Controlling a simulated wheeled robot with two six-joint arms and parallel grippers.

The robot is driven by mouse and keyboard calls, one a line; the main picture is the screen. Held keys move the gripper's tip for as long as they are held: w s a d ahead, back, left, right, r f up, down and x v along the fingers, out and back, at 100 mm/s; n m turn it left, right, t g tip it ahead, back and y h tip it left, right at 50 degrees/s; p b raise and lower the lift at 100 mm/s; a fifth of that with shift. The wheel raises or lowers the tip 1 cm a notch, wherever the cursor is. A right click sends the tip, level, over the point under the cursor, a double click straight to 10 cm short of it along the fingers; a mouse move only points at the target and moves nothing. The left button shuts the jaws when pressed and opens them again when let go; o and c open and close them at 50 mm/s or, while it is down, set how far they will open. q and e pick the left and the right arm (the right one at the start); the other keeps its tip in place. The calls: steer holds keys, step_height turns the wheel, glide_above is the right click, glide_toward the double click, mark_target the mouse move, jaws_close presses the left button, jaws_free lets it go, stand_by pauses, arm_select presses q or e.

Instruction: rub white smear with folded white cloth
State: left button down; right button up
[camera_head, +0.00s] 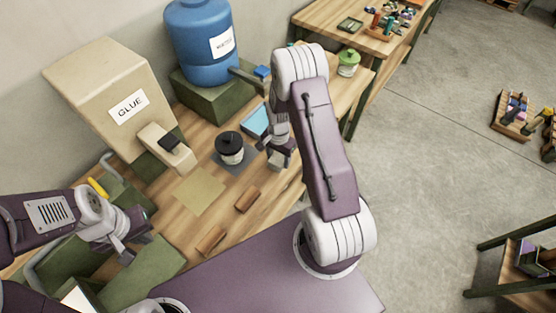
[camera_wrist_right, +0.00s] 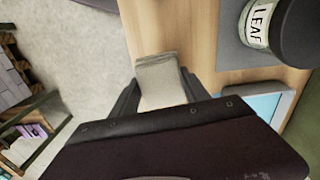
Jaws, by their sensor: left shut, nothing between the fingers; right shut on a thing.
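The folded white cloth (camera_wrist_right: 160,82), off-white and block-like, is between the fingertips of my right gripper in the right wrist view. My right gripper (camera_head: 281,158) is shut on it near the right edge of the wooden table, beside the black-lidded jar (camera_head: 230,148). In the head view the cloth cannot be made out clearly. My left gripper (camera_head: 124,256) is shut and empty above the green trays at the lower left. I cannot make out the white smear in either view.
The jar, labelled LEAF in the wrist view (camera_wrist_right: 262,25), stands on a grey mat (camera_head: 246,163). A light blue panel (camera_head: 254,121), a tan sheet (camera_head: 200,193) and two brown blocks (camera_head: 247,199) (camera_head: 211,240) lie nearby. A GLUE dispenser (camera_head: 110,95) and a blue tank (camera_head: 200,45) stand behind.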

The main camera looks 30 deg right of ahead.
step_height(320, 180, up, 2)
steer(key=shift+r+p, duration=0.1)
steer(key=shift+p, duration=0.45)
steer(key=shift+r+p, duration=0.35)
steer(key=shift+r, duration=0.05)
